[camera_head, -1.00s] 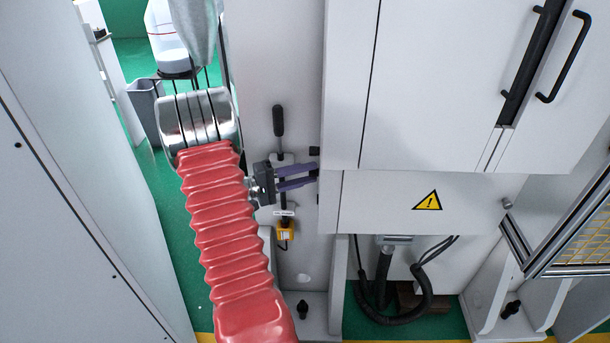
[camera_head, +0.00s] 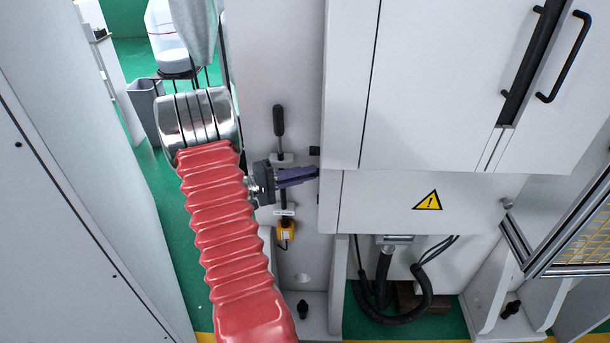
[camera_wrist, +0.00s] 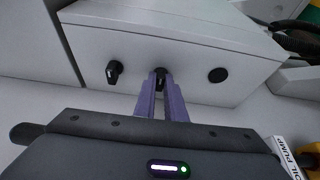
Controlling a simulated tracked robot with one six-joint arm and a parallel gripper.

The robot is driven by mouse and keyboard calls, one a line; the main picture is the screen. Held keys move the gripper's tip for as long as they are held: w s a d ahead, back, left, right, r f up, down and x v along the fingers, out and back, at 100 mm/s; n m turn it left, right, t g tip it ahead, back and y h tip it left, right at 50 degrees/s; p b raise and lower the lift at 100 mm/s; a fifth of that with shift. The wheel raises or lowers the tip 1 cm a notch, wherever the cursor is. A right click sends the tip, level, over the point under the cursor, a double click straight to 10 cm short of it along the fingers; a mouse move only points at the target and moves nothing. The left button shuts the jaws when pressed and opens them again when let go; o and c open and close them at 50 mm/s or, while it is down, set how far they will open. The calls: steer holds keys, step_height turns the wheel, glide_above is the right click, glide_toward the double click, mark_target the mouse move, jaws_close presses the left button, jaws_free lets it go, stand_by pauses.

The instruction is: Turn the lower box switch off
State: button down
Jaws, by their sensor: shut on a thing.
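The lower white box (camera_head: 385,205) has a yellow warning triangle on its front. In the wrist view, the side face of a white box (camera_wrist: 200,92) carries a black switch (camera_wrist: 160,73) in the middle, between a black knob on the left and a black round part on the right. My gripper (camera_wrist: 161,84), with purple fingers, is shut on this middle switch. The fingers hide part of the switch, and its exact setting is hard to tell. In the head view, my gripper (camera_head: 315,173) reaches the box's left side, where the fingers hide the switch.
The black knob (camera_wrist: 114,72) and black round part (camera_wrist: 218,75) sit close on either side of the fingers. A black lever (camera_head: 279,122) stands behind the gripper. A yellow part (camera_head: 286,230) hangs below it. A large grey panel (camera_head: 70,200) stands at the left.

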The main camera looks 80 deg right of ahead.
steer(key=shift+d+n, duration=0.1)
steer(key=shift+n, duration=0.2)
steer(key=shift+d+r+n+t+y, duration=0.1)
steer(key=shift+n+t+y, duration=0.2)
steer(key=shift+n+y, duration=1.4)
steer(key=shift+d+n+t+y, duration=0.25)
steer(key=shift+n+y, duration=0.5)
steer(key=shift+n, duration=1.75)
steer(key=shift+r+n+t+y, duration=0.1)
steer(key=shift+n+t+y, duration=0.25)
steer(key=shift+n+y, duration=1.35)
steer(key=shift+n+h, duration=0.35)
steer(key=shift+n, duration=0.15)
steer(key=c, duration=1.8)
jaws_free()
steer(key=shift+c, duration=0.2)
steer(key=shift+w+r, duration=0.1)
steer(key=shift+r, duration=0.05)
steer(key=shift+d, duration=0.1)
